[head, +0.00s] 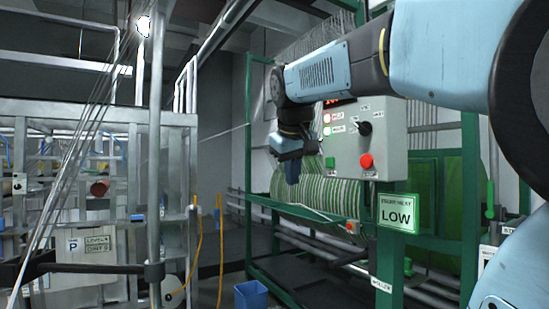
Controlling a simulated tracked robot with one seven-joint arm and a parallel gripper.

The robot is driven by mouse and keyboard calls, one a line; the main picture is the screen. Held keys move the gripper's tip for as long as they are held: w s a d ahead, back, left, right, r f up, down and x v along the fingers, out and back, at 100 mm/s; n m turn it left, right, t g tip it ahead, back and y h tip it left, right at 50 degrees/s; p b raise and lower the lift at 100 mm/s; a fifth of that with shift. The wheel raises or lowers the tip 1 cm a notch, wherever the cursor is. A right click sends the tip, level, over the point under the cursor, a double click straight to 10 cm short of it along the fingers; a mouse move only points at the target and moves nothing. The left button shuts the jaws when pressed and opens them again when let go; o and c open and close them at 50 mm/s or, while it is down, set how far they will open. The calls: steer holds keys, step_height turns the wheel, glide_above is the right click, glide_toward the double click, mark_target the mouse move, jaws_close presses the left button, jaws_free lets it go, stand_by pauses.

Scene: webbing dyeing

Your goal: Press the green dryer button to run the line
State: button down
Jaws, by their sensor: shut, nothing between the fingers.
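A grey control box (392,145) is mounted on the green frame right of centre. A small green button (330,162) sits at the lower left of its face. A round red button (366,161) is to its right, with a black rotary knob (365,128) above the red one. My gripper (292,175) is shut and empty, pointing down left of the box. In the picture it is left of the green button with a gap; its distance in depth cannot be told. My arm passes over the top of the box and hides part of it.
A green sign reading LOW (398,212) hangs below the box. A roll of green-striped webbing (325,193) lies in the green frame (253,160) behind. Metal racks (95,115) stand at the left. A blue bin (251,296) is on the floor.

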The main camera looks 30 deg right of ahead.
mark_target(330, 162)
steer(key=w+d+r+h, duration=0.1)
steer(key=w+d+r, duration=0.1)
steer(key=d+r, duration=0.2)
steer(key=w+d+r+h, duration=0.1)
steer(key=w+d+r, duration=0.2)
steer(key=r, duration=0.5)
steer(key=shift+d+r+m+g, duration=0.3)
steer(key=shift+d+m, duration=0.1)
steer(key=shift+d, duration=0.3)
steer(key=shift+w+f, duration=0.1)
steer(key=shift+w+d+f, duration=0.75)
steer(key=shift+d+f, duration=0.55)
steer(key=shift+d, duration=0.1)
steer(key=shift+w+d+f, duration=0.7)
steer(key=shift+d+f, duration=0.6)
steer(key=shift+d, duration=0.1)
steer(key=shift+w+d+f, duration=0.75)
steer(key=shift+d+f, duration=0.55)
steer(key=shift+d, duration=0.1)
steer(key=shift+w, duration=0.15)
